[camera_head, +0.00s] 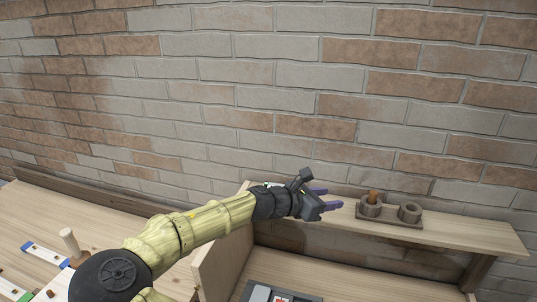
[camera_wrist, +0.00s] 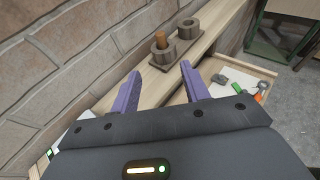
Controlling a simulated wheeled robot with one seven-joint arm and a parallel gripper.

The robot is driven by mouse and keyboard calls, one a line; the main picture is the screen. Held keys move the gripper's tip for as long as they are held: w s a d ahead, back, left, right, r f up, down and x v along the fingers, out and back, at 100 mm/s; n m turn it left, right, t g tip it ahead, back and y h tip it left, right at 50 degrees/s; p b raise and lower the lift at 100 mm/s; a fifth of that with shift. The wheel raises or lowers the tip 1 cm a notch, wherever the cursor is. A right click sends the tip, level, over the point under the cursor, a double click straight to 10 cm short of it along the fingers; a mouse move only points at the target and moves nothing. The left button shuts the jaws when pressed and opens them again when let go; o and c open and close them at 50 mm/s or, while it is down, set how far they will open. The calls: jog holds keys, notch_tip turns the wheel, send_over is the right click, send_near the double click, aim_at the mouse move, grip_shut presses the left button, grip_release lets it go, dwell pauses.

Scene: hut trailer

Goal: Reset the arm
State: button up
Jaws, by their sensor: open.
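My arm, yellow with a dark wrist, reaches to the right across the head view. My gripper (camera_head: 324,198) is beside the wooden shelf by the brick wall, left of a small tray with two round cups. In the wrist view my gripper (camera_wrist: 158,88) shows two purple fingers spread apart with nothing between them. The cups lie beyond the fingertips and are not touched.
A dark tray (camera_head: 397,218) on the shelf (camera_head: 465,234) holds a left cup (camera_head: 370,207) with a brown peg in it and an empty right cup (camera_head: 410,212). The wrist view shows a light tray (camera_wrist: 232,72) with small tools at right. A wooden table (camera_head: 95,212) with a peg stands at left.

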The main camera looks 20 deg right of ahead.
jog(key=s+f+m+g+y+b, duration=0.15)
jog(key=s+f+m+y, duration=0.3)
jog(key=f, duration=0.45)
jog(key=s+f+m+g+y, duration=0.25)
jog(key=s+f+m, duration=0.2)
jog(key=f, duration=0.55)
jog(key=s+a+r+m+t+y+b, duration=0.1)
jog(key=s+a+m+y, duration=0.2)
jog(key=a+m, duration=0.2)
jog(key=s+a+r+m+t+y+b, duration=0.1)
jog(key=s+a+m+y, duration=0.3)
jog(key=a, duration=0.6)
jog(key=r+m+t, duration=0.1)
jog(key=m, duration=0.1)
jog(key=shift+m, duration=0.3)
jog(key=shift+r, duration=0.1)
jog(key=shift+c, duration=0.3)
jog(key=shift+w, duration=0.1)
jog(key=shift+c, duration=0.8)
jog(key=shift+a, duration=0.1)
